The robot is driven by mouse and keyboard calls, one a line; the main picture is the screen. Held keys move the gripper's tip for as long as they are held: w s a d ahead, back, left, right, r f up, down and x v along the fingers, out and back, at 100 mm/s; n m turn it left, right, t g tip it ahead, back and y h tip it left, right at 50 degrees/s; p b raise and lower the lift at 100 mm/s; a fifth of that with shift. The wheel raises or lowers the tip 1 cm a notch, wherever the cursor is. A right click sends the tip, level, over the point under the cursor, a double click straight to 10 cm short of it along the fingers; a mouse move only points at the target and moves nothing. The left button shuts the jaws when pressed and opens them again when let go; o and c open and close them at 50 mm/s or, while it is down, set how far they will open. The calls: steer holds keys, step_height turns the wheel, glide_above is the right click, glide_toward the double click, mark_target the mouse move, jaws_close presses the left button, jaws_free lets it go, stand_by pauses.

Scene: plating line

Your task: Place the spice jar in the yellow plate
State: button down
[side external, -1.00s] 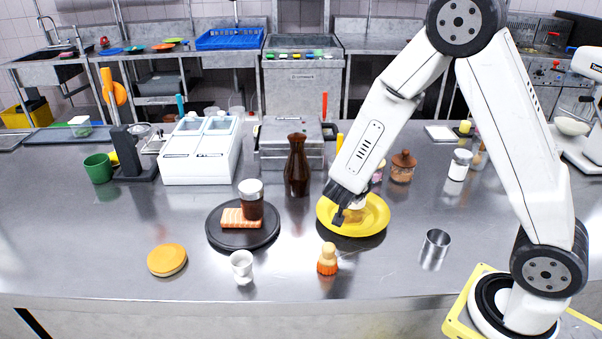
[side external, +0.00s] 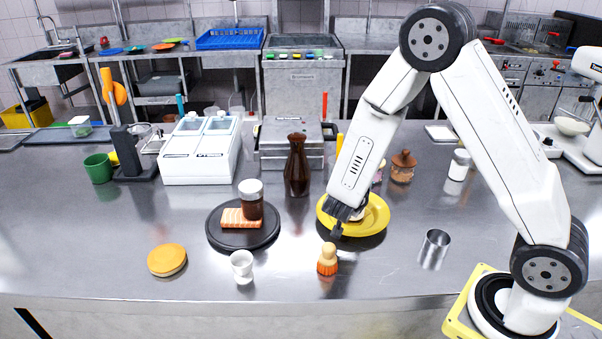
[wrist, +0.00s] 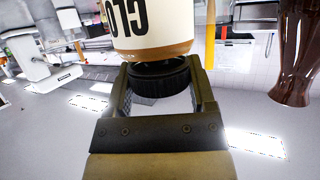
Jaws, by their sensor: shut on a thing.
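The spice jar (wrist: 150,28) has a cream label with dark print, a brown band and a black lid. In the wrist view my gripper (wrist: 160,82) is shut on the lid, and the jar body extends beyond the fingertips. In the side view my gripper (side external: 343,216) is low over the left part of the yellow plate (side external: 378,226). A small pale part of the jar (side external: 358,214) shows beside the dark fingers, over the plate. The rest is hidden by the gripper. I cannot tell whether its base touches the plate.
A brown vase (side external: 297,170) stands behind and left of the plate. A black plate (side external: 240,240) with salmon and a jar is left. An orange-based brush (side external: 327,262) stands in front, a steel cup (side external: 434,249) to the right. A wooden-lidded jar (side external: 402,168) is behind.

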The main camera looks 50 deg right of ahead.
steer(key=shift+f, duration=0.1)
jaws_free()
steer(key=shift+v, duration=0.75)
step_height(320, 180, up, 8)
steer(key=a, duration=0.1)
steer(key=shift+s, duration=0.3)
steer(key=shift+a+f, duration=0.1)
steer(key=shift+a, duration=0.05)
